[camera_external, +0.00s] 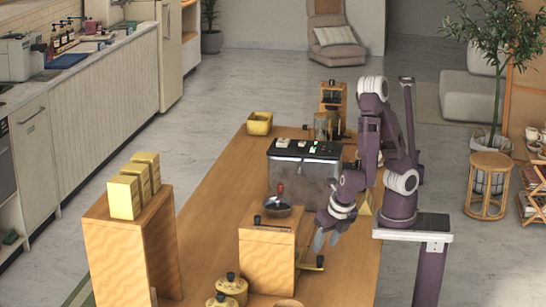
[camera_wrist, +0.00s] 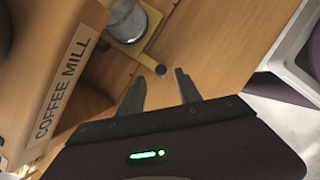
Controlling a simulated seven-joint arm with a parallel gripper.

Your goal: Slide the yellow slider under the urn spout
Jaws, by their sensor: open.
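A dull yellow bar with a round end (camera_wrist: 160,70), which looks like the yellow slider, juts out beside the coffee mill. In the external view a yellow bar (camera_external: 311,267) shows at the mill's right side. My gripper (camera_external: 326,239) is open and points down above the bar. In the wrist view the bar's round end appears between the open fingertips (camera_wrist: 159,77), and nothing is gripped. A round metal piece (camera_wrist: 127,22) sits next to the bar. I cannot make out the urn spout clearly in either view.
The wooden coffee mill (camera_external: 267,250), labelled in the wrist view (camera_wrist: 62,85), stands close left of my gripper. A grey metal machine (camera_external: 303,172) with lit controls stands behind. Yellow canisters (camera_external: 231,287) stand in front.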

